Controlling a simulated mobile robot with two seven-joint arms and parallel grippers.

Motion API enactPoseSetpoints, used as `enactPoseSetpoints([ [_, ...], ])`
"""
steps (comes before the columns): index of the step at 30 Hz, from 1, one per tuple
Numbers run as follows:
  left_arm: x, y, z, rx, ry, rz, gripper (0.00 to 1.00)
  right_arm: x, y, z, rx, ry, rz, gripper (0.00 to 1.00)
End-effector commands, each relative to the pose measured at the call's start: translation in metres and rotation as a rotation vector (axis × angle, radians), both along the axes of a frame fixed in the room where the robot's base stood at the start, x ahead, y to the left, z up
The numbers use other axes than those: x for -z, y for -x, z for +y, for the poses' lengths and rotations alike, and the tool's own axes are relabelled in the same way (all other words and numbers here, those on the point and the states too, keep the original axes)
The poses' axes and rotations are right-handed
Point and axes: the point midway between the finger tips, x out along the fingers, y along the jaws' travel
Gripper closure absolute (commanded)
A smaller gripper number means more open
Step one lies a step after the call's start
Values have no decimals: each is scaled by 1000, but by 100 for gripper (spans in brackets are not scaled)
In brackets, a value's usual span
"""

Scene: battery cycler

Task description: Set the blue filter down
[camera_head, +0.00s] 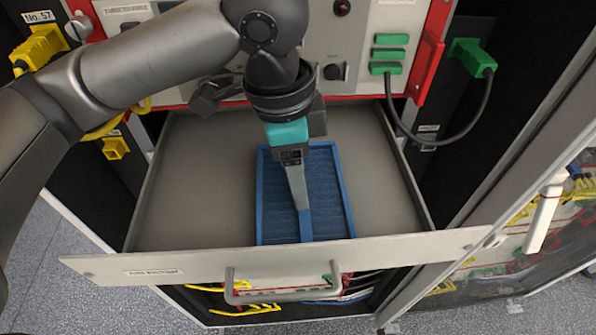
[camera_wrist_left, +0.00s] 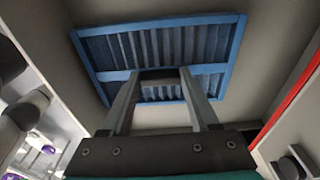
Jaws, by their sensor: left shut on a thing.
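The blue filter (camera_head: 348,205), a rectangular frame with dark slats and a crossbar, is inside the open grey drawer (camera_head: 196,190), near its middle. It looks flat, but I cannot tell whether it touches the drawer floor. My left gripper (camera_head: 303,207) points down over it and is shut on the filter at its crossbar. In the left wrist view, the two fingers (camera_wrist_left: 159,73) reach the crossbar of the filter (camera_wrist_left: 236,45); the exact contact is hard to see. My right gripper is not in view.
The drawer front with its handle (camera_head: 280,296) is nearest. Bare drawer floor lies left and right of the filter. Behind stands an instrument panel with green connectors (camera_head: 388,54) and a red handle (camera_head: 427,68). A dark cable (camera_head: 452,143) hangs at the right.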

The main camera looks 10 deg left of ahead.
Motion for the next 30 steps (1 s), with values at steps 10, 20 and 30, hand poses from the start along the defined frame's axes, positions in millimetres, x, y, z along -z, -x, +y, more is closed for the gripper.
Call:
enactPoseSetpoints([
  [10,2,0,0,-1,0,0,12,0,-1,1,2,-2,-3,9],
  [20,-1,0,0,0,1,-1,9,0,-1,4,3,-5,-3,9],
  [30,-62,1,7,-3,0,-6,9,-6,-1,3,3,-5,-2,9],
])
